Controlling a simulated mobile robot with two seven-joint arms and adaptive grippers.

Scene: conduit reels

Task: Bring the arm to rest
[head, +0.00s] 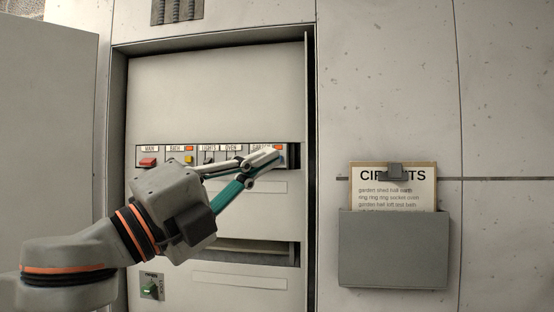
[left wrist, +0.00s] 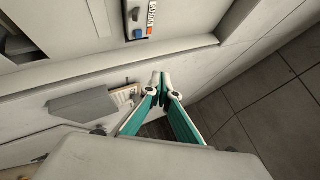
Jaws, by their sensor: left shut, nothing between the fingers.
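My left arm comes in from the left in the head view. My left gripper (head: 268,158) is in front of the right end of a row of labelled breakers (head: 188,156) in an open panel. Its fingers hide part of that end. In the left wrist view the teal and white fingers of the gripper (left wrist: 161,90) meet at their tips, shut with nothing between them. My right gripper is not in view.
A grey holder (head: 393,250) with a card headed "CIRCUITS" (head: 385,200) hangs on the wall at the right. A lock switch with a green light (head: 150,288) is low on the panel. A grey door (head: 45,140) stands at the left. Tiled floor (left wrist: 275,100) shows in the wrist view.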

